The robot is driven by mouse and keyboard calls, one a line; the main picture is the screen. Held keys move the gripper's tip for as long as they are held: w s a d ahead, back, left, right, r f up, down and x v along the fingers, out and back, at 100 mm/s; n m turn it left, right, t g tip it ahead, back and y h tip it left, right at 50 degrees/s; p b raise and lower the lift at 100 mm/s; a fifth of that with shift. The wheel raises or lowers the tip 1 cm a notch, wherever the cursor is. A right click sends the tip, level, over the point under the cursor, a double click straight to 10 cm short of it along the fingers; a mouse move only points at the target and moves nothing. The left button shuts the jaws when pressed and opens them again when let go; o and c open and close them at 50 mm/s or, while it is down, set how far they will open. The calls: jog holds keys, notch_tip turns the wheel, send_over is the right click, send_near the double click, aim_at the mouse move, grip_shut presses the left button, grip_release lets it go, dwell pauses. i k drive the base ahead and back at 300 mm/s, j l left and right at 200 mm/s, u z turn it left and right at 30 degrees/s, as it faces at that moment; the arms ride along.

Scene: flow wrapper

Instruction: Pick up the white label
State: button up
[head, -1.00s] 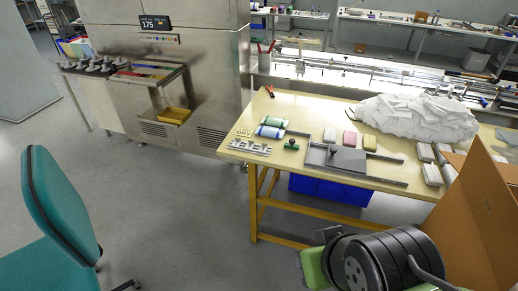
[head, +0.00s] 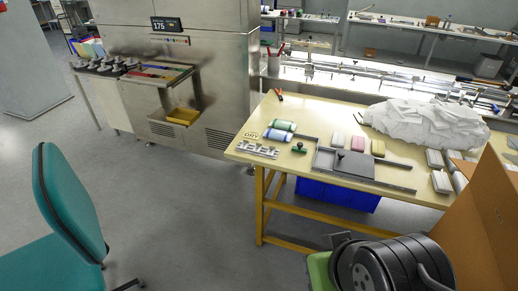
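A small whitish block (head: 338,139), which may be the white label stack, lies on the wooden table (head: 300,115). It is the leftmost of three small blocks, beside a pink one (head: 357,143) and a yellow-green one (head: 378,148). It is too small to tell whether it is a label. A large heap of crumpled white sheets (head: 425,122) lies behind them to the right. Black rounded parts, seemingly of my arm, fill the bottom right, apart from the table. I cannot make out my gripper's fingers in this view.
A grey flat plate with rails (head: 345,165) lies at the table's front. Green and blue rolls (head: 280,126) and a green-handled stamp (head: 299,148) lie left of it. A brown cardboard panel (head: 470,225) stands at right. A teal chair (head: 70,205) stands left; the floor between is clear.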

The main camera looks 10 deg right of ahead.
aim_at(258, 147)
jog(key=i+j, duration=0.6)
jog(key=i, duration=0.2)
jog(key=i+j, duration=0.6)
jog(key=i, duration=0.25)
jog(key=i+j+z, duration=0.1)
jog(key=i+j, duration=0.55)
jog(key=i, duration=0.15)
